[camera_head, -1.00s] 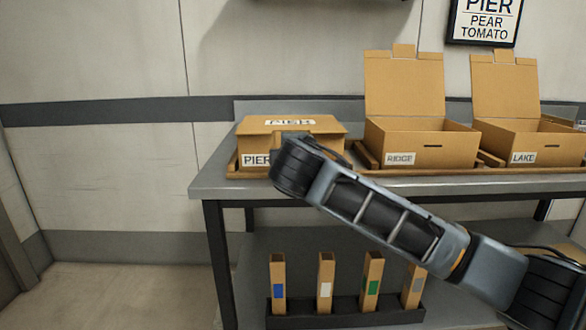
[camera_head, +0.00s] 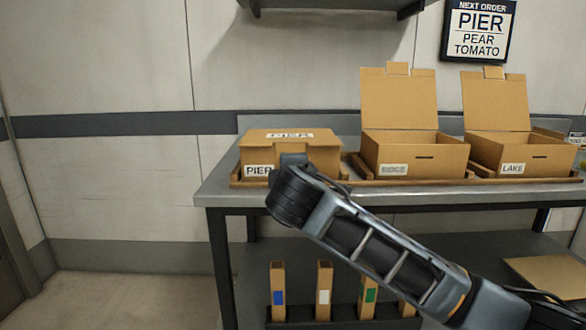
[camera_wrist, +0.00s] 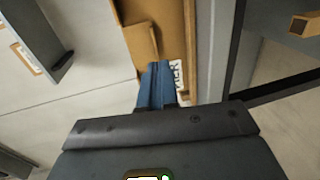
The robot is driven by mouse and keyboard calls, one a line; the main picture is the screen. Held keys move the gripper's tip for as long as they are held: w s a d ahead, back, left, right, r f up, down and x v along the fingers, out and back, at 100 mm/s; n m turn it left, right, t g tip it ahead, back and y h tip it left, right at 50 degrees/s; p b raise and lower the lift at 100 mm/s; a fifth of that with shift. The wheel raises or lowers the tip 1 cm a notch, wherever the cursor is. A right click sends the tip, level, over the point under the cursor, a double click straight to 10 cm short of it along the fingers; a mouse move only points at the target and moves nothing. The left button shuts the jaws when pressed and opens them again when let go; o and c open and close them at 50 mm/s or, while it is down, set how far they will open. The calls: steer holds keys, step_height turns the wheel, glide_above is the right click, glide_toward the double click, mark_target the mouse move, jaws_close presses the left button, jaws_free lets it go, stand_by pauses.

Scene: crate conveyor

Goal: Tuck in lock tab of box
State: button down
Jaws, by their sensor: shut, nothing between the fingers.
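The PIER box (camera_head: 254,156) stands at the left end of the table with its lid (camera_head: 265,140) down over it. Its front carries a PIER label, which also shows in the wrist view (camera_wrist: 179,75). My gripper (camera_wrist: 156,68) is shut and empty, with its blue fingers close to the box front beside the label. I cannot tell whether they touch the cardboard. In the head view my wrist covers the middle of the box front, so the lock tab is hidden there. In the wrist view a notched cardboard edge (camera_wrist: 140,42) lies just beyond the fingertips; the tab's state is unclear.
Two open boxes, one with an unclear label (camera_head: 412,150) and LAKE (camera_head: 530,155), stand to the right with lids upright. A wooden tray edge (camera_head: 400,182) runs below them. Several narrow cartons with coloured marks (camera_head: 278,285) stand on the lower shelf. A sign (camera_head: 480,30) hangs above.

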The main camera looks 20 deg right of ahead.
steer(key=f+v, duration=0.1)
steer(key=v, duration=0.6)
steer(key=shift+s+a+p, duration=0.15)
steer(key=shift+s+p, duration=0.15)
steer(key=shift+s, duration=0.15)
steer(key=s+a+f+m+y, duration=0.5)
steer(key=s+a+f+y, duration=0.1)
steer(key=s+a+f, duration=0.45)
steer(key=s+d+f+m, duration=0.1)
steer(key=s+f+m, duration=0.35)
steer(key=s, duration=0.55)
steer(key=s+d+f+m, duration=0.1)
steer(key=s+f+m, duration=0.2)
steer(key=s+f, duration=0.5)
steer(key=s+d+r+m, duration=0.15)
steer(key=s+d, duration=0.25)
steer(key=s, duration=0.4)
steer(key=s+d+r+h, duration=0.15)
steer(key=s+d, duration=0.25)
steer(key=s, duration=0.4)
steer(key=s+d+r+m, duration=0.15)
steer(key=s+d, duration=0.25)
steer(key=s, duration=0.4)
step_height(320, 180, up, 14)
steer(key=p, duration=1.4)
steer(key=shift+a+n, duration=0.15)
steer(key=shift+n, duration=0.3)
